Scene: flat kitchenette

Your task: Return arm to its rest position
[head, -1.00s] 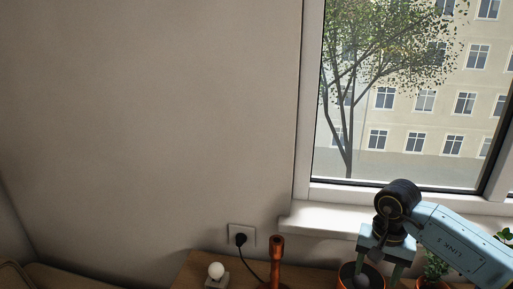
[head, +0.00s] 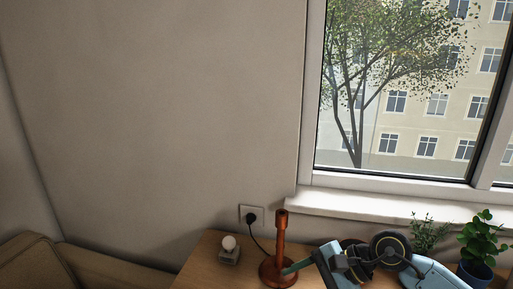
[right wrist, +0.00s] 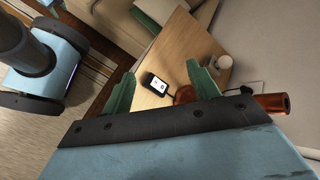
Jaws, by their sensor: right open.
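My right arm (head: 388,262) is pale blue with black joints. It comes in low at the right of the head view, over the wooden table. My right gripper (right wrist: 161,69) has green fingers, spread apart with nothing held between them. In the head view one green finger shows close to the foot of an orange-brown stand (head: 281,242); I cannot tell whether they touch. The stand also shows in the right wrist view (right wrist: 272,103), partly hidden by the gripper. My left gripper is in neither view.
On the wooden table (head: 205,262) are a small lamp with a round white bulb (head: 229,244) and a black device (right wrist: 155,84). Potted plants (head: 480,240) stand at the right, below the window sill (head: 390,208). A beige sofa (head: 35,262) is at the left.

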